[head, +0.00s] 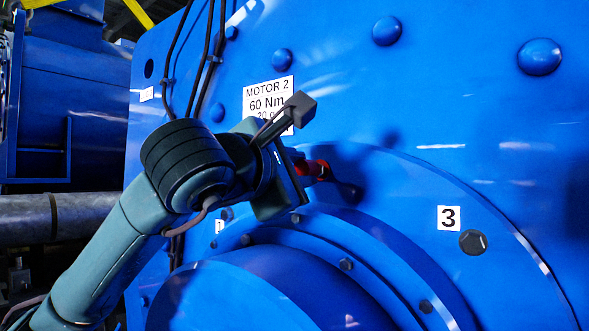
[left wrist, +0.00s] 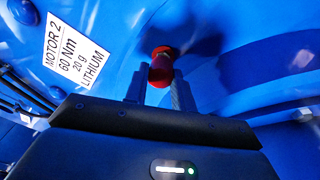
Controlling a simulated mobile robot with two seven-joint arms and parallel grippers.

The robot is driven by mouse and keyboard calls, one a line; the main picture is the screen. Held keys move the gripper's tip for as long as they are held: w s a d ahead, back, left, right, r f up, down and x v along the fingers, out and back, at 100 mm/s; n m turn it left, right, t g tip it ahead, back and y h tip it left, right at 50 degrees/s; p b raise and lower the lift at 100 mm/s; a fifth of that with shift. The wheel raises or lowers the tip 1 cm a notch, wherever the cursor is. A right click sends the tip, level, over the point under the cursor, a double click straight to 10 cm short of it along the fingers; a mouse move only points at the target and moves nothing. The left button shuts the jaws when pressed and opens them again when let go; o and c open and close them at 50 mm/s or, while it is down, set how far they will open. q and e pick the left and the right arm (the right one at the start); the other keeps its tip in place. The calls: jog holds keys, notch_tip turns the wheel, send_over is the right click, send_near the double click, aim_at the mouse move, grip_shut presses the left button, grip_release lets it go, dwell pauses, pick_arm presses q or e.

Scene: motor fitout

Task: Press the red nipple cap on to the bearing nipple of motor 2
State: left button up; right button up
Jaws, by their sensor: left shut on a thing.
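The red nipple cap (head: 318,169) is in my left gripper (head: 308,170), close to the blue face of motor 2 (head: 400,110). In the left wrist view the cap (left wrist: 161,70) sits between the two fingers of the gripper (left wrist: 159,90), which is shut on it. The cap's far end points at the motor face. The bearing nipple cannot be made out; the cap or gripper may hide it, so I cannot tell whether they touch. A white label reading MOTOR 2, 60 Nm, 20 g (head: 262,92) is on the face; the left wrist view shows LITHIUM too. My right gripper is not in view.
A round blue bearing housing (head: 270,290) with several dark bolts bulges out below the gripper. A plate marked 3 (head: 449,218) is beside a dark bolt (head: 473,242). Dark cables (head: 190,60) run down the motor's left side. A grey pipe (head: 60,218) lies at left.

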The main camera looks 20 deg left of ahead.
pick_arm(q)
jog(key=shift+x, duration=0.8)
jog(key=o, duration=1)
jog(key=shift+d, duration=0.15)
jog(key=shift+o, duration=0.2)
jog(key=v, duration=1.3)
jog(key=shift+b, duration=0.4)
jog(key=shift+s, duration=0.1)
